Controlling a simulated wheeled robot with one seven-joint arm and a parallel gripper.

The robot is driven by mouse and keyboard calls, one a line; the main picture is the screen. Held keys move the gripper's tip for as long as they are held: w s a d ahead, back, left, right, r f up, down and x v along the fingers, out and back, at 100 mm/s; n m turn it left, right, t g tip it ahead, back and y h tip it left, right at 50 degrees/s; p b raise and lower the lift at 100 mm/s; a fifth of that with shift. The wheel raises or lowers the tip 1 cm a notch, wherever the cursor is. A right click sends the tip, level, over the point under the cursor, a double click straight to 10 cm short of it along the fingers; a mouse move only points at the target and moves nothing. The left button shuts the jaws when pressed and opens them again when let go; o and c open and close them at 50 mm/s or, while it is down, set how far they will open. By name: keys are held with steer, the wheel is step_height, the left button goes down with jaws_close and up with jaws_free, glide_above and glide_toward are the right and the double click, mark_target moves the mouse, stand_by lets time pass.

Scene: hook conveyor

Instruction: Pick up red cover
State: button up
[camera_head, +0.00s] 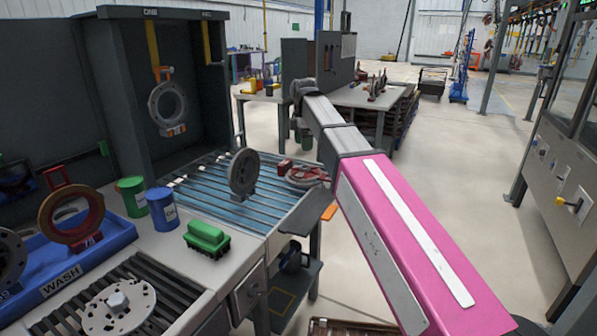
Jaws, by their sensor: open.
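A dark red ring-shaped cover (72,217) stands upright in the blue WASH tray (110,244) at the left, with a bright red frame above it. A flat round part with red on it (304,176) lies at the right end of the blue slatted surface (205,190), with a small red block (284,166) beside it. I cannot tell for sure which of these is the red cover. My pink and grey arm reaches from the lower right to the upper middle. My gripper does not show beyond its dark far joint.
A grey disc (243,172) stands upright on the slats; another ring (167,104) hangs in the dark booth. Green (132,196) and blue (162,208) cans and a green brush (207,238) stand on the bench. A perforated disc (119,308) lies in front. Open floor is at right.

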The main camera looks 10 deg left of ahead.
mark_target(304, 167)
steer(key=f, duration=0.9)
steer(key=shift+w+d+f, duration=0.25)
jaws_close()
